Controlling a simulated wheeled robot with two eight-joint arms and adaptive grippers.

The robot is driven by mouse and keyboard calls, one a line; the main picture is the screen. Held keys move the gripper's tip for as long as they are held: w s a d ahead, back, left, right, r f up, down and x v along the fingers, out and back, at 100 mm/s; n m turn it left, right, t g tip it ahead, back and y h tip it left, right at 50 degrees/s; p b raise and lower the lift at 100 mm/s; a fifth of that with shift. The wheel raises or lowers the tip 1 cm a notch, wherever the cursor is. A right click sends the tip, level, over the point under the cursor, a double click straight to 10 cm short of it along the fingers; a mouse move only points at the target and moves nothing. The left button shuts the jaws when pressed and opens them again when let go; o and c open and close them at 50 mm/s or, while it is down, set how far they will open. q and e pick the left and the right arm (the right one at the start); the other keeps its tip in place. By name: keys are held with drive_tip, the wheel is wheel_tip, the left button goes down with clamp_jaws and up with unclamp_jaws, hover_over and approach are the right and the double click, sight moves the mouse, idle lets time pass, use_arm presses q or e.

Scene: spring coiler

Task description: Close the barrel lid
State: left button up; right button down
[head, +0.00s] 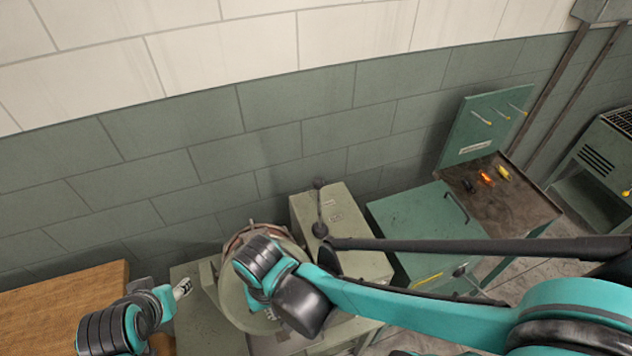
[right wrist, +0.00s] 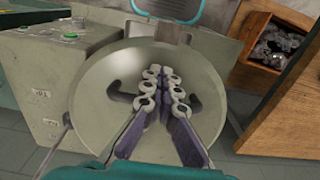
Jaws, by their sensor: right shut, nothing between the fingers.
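The barrel lid (head: 237,306) is a round, pale grey-green disc in the lower middle of the head view, partly hidden by my right arm. In the right wrist view the lid (right wrist: 105,95) fills the middle as a broad round face. My right gripper (right wrist: 160,76) is shut and empty in front of that face, its shadow falling on it; I cannot tell if it touches. A brownish ring (head: 233,243) shows behind the lid's upper edge. I cannot tell how far the lid is from closed. My left gripper (head: 182,289) is left of the lid; its finger gap is unclear.
A grey-green control box (head: 352,218) with a black lever stands right of the lid. Further right are a green cabinet (head: 420,222) and a bench (head: 520,205) with small tools. A wooden table (head: 60,297) stands at left. A tiled wall closes the back.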

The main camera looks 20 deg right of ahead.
drive_tip(key=shift+f, duration=0.1)
drive_tip(key=f+b, duration=0.2)
drive_tip(key=w+f+b, duration=0.1)
drive_tip(key=f+b, duration=0.1)
drive_tip(key=shift+f, duration=0.4)
drive_tip(key=shift+s, duration=0.1)
drive_tip(key=shift+f, duration=0.1)
drive_tip(key=f+b, duration=0.1)
drive_tip(key=w+f+b, duration=0.1)
drive_tip(key=f+b, duration=0.1)
drive_tip(key=w+f+b, duration=0.1)
drive_tip(key=b, duration=0.1)
drive_tip(key=shift+f, duration=0.2)
drive_tip(key=shift+s, duration=0.1)
idle(0.6)
